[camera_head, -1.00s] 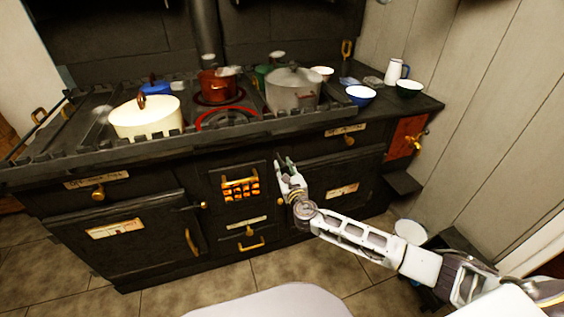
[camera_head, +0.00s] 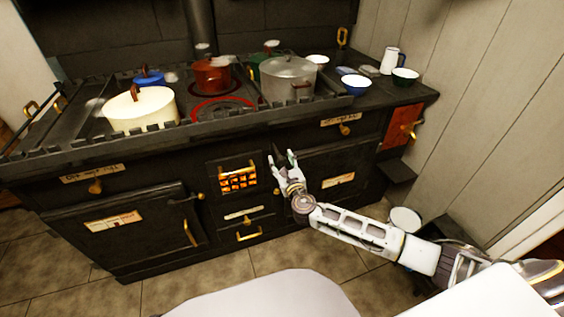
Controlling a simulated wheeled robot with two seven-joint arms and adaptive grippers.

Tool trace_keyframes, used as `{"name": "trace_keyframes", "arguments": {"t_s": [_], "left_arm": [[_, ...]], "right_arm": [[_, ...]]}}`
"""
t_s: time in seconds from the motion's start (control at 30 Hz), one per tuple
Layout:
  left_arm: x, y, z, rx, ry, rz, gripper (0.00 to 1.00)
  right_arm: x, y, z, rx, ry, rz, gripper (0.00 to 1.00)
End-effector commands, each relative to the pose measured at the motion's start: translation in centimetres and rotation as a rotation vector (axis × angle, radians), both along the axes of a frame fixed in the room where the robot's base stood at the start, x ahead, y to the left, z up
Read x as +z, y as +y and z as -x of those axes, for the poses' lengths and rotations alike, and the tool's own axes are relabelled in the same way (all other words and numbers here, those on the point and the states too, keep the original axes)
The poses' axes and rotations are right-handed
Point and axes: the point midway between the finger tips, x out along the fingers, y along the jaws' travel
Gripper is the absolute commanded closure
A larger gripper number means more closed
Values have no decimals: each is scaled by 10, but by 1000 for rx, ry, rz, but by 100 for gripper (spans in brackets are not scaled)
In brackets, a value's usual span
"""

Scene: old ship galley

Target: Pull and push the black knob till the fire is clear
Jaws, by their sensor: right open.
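The fire glows orange behind a barred grate (camera_head: 238,182) in the middle of the black stove's front. My right gripper (camera_head: 281,159) is just right of the grate, in front of the stove. Its fingers are apart and point up toward the stove front, with nothing seen between them. I cannot make out a black knob for sure; a small dark shape shows by the fingertips, and I cannot tell whether it is a knob or part of a finger. The knobs I see clearly are brass, such as the right brass knob (camera_head: 345,130). My left gripper is not in view.
A cream pot (camera_head: 142,110), a red pot (camera_head: 212,77) and a grey pot (camera_head: 287,82) stand on the stove top. A brass-handled drawer (camera_head: 249,224) is below the grate. A white bucket (camera_head: 404,220) stands on the floor at right, near my arm.

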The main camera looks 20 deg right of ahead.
Motion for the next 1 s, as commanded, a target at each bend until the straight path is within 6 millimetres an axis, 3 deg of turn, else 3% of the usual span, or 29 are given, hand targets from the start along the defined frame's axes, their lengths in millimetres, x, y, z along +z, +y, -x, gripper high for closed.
{"name": "trace_keyframes", "arguments": {"t_s": [0.37, 1.0], "left_arm": [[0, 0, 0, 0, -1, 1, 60], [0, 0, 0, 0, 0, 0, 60]], "right_arm": [[-1, 0, 10, 0, 1, 1, 47], [-1, 1, 75, 1, 2, 0, 47]]}}
